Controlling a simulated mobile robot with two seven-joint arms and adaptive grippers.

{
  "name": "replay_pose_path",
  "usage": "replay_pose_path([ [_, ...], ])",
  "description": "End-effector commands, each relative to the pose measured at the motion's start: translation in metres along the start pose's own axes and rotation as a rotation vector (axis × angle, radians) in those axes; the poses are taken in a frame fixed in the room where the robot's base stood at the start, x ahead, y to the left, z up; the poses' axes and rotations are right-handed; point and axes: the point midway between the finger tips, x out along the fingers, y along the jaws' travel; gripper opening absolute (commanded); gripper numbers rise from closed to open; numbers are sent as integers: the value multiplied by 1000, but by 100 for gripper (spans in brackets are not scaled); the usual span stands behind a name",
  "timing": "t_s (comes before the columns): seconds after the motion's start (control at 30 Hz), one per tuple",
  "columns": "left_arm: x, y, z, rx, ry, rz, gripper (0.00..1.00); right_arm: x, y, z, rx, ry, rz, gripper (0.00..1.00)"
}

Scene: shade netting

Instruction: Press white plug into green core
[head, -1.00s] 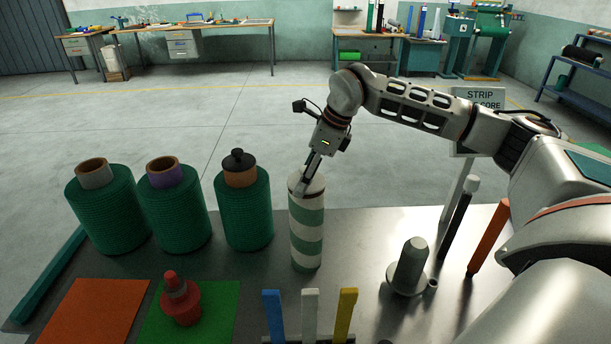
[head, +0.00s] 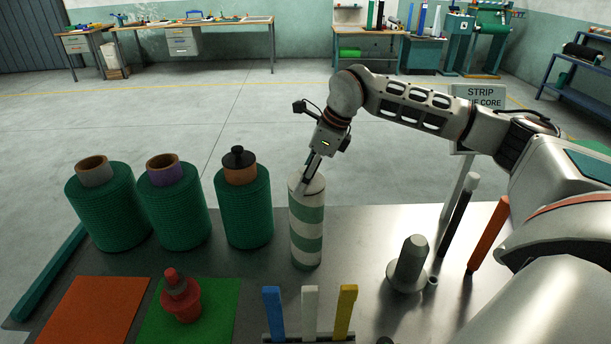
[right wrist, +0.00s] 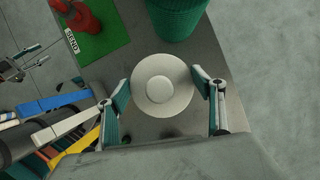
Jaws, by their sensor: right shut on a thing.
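A white-and-green striped upright cylinder (head: 306,225) stands at the middle of the metal table. My right gripper (head: 309,183) reaches down to its white top end. In the right wrist view, a round white plug (right wrist: 162,85) with a raised centre lies between the two fingers of the right gripper (right wrist: 163,92), which is shut on it. The fingers and arm hide the join between plug and cylinder in the head view, so I cannot tell how deep the plug sits. My left gripper (right wrist: 27,64) shows small at the left edge of the right wrist view, fingers apart and empty.
Green net rolls (head: 244,210) stand left of the cylinder, one with a black plug. A red plug (head: 181,298) stands on a green mat (head: 215,322), beside an orange mat (head: 98,310). Coloured strips (head: 310,312) stand in front; a grey post (head: 410,262) stands right.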

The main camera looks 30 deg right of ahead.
Motion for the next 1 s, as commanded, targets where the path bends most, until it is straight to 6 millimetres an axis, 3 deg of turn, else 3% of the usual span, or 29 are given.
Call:
replay_pose_path([
  [0.4,-1,0,-1,0,0,0,40,0,0,0,0,0,0,50],
  [0.43,-1,0,-1,0,0,0,40,0,0,0,0,0,0,73],
  [0.5,-1,0,-1,0,1,0,40,0,0,0,0,0,0,87],
  [0.77,-1,0,-1,0,0,0,40,0,0,0,0,0,0,87],
  [0.8,-1,0,-1,0,0,0,40,0,0,0,0,0,0,97],
  [0.83,-1,0,-1,0,0,0,40,0,0,0,0,0,0,100],
  [1.0,-1,0,-1,0,0,0,40,0,0,0,0,0,0,100],
])
